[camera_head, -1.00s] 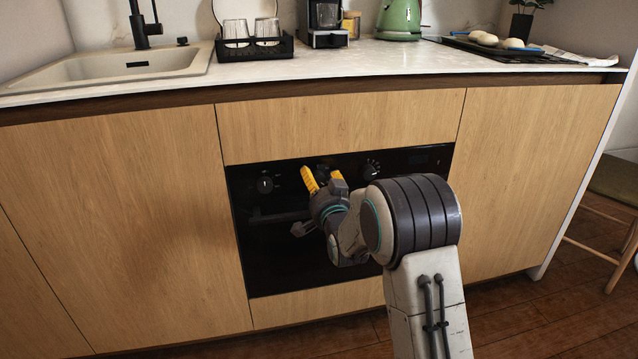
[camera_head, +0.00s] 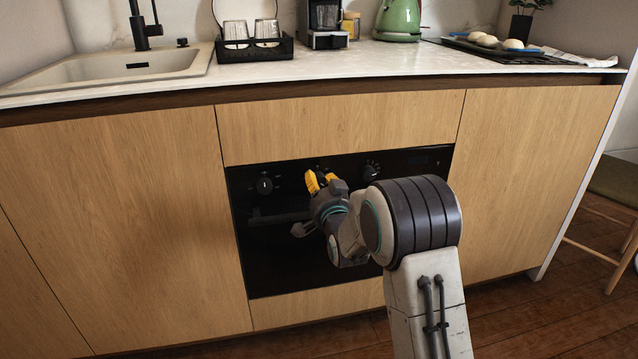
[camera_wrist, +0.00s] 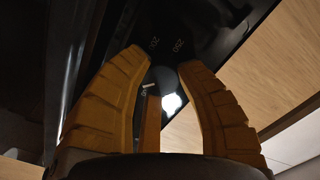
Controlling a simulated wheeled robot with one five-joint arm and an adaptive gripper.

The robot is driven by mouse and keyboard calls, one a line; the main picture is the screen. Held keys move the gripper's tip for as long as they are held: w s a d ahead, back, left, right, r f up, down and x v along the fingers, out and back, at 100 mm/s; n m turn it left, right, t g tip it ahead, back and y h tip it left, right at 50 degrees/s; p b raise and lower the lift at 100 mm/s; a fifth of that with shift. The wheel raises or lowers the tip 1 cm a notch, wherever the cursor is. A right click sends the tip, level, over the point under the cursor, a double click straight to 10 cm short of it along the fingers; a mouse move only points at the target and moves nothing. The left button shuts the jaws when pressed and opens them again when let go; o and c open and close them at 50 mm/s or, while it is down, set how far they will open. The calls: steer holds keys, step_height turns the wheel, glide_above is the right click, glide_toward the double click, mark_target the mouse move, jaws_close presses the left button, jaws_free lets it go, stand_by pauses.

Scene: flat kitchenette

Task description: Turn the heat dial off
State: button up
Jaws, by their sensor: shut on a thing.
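The black oven (camera_head: 275,235) is set in the wooden cabinet front, with a row of dials along its top panel. My gripper (camera_head: 321,181) is at the middle dial, its yellow fingers close together. In the wrist view my gripper (camera_wrist: 162,62) has one finger on each side of the round dark heat dial (camera_wrist: 163,78) and is shut on it. Pale numbers, seemingly 200 and 250, show on the panel just beyond the fingertips. In the head view my gripper mostly hides this dial. Its exact pointer setting cannot be read.
A left dial (camera_head: 265,185) and a right dial (camera_head: 371,170) flank my gripper. The oven handle (camera_head: 272,216) runs below the panel. The counter (camera_head: 330,60) above holds a glass rack (camera_head: 252,50), a coffee machine (camera_head: 326,22) and a green kettle (camera_head: 399,18).

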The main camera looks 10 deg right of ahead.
steer(key=shift+n, duration=0.3)
jaws_close()
steer(key=n, duration=0.6)
steer(key=shift+f, duration=0.1)
steer(key=n, duration=0.6)
steer(key=shift+n, duration=0.3)
steer(key=n, duration=1.3)
steer(key=shift+n, duration=0.3)
steer(key=shift+d, duration=0.1)
steer(key=o, duration=1.2)
jaws_free()
